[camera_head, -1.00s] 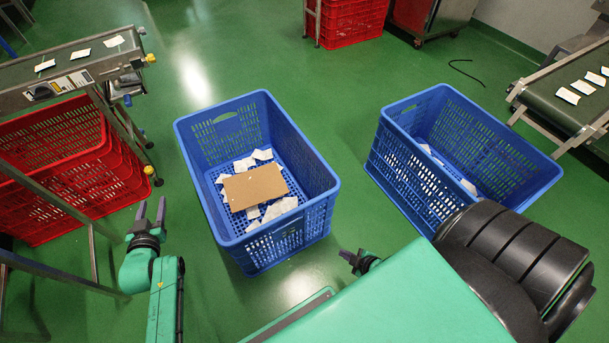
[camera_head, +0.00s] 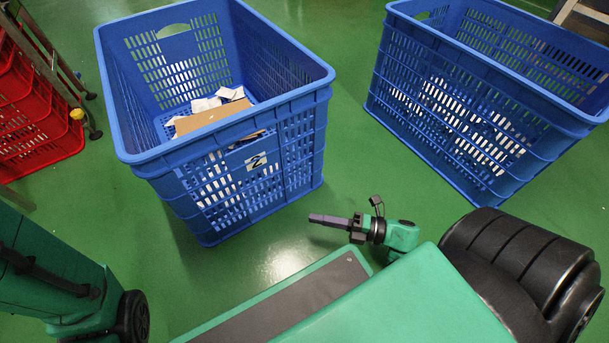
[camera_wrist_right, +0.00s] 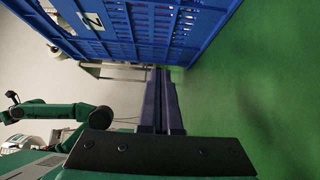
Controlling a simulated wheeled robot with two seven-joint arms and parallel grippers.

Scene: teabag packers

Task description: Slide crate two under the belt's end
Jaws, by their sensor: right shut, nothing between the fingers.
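Crate two (camera_head: 222,139), a blue slatted crate marked "2", stands upright on the green floor left of centre in the head view. White packets and a brown board (camera_head: 205,120) lie inside. Its slatted wall with the label also fills the top of the right wrist view (camera_wrist_right: 120,30). My right gripper (camera_head: 315,218) is shut and empty, low in front of the crate's near right corner, apart from it in the head view. Its closed fingers (camera_wrist_right: 160,85) point ahead alongside the crate. My left arm shows at lower left, its gripper out of sight. The belt's end is not visible.
A second blue crate (camera_head: 455,100) with white packets stands at the right, with a strip of bare floor between the two crates. Red crates (camera_head: 35,130) and a metal stand leg (camera_head: 50,70) are at the left edge.

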